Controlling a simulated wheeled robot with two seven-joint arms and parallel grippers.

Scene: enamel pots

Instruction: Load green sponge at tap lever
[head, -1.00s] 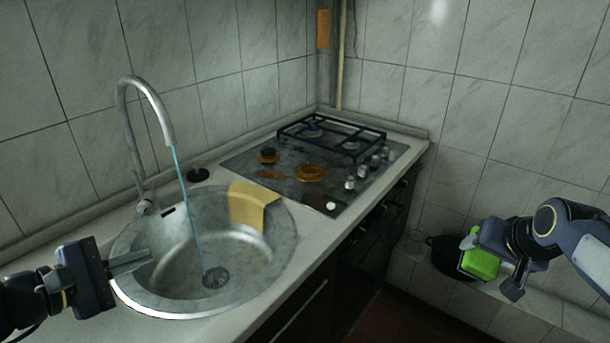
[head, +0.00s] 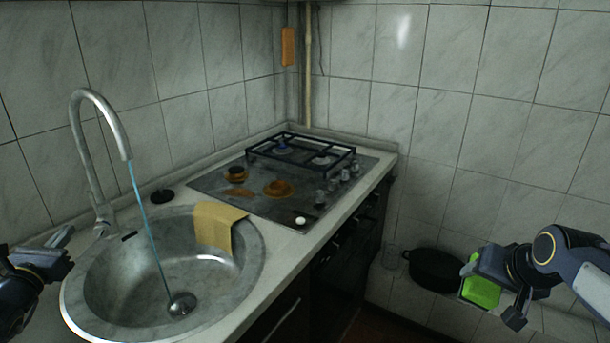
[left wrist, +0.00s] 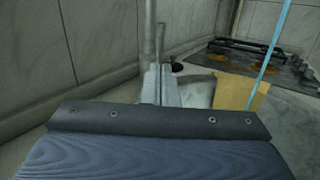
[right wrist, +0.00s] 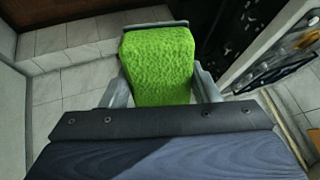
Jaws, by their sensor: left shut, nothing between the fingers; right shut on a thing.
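The green sponge (head: 482,292) is held by my right gripper (head: 494,288) at the lower right, away from the counter. The sponge also fills the space between the fingers in the right wrist view (right wrist: 158,65). The silver tap (head: 88,150) stands behind the sink, with a blue water stream running from its spout to the drain. The tap lever (head: 103,229) is at the tap's base. My left gripper (head: 66,238) is shut and empty, just left of the lever. In the left wrist view its fingers (left wrist: 165,85) point at the tap base; contact is unclear.
The round metal sink (head: 250,262) has a yellow cloth (head: 212,224) over its far rim. A black plug (head: 162,196) lies behind the sink. The gas hob (head: 225,190) is beyond. A black pot (head: 435,268) stands low, near my right gripper.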

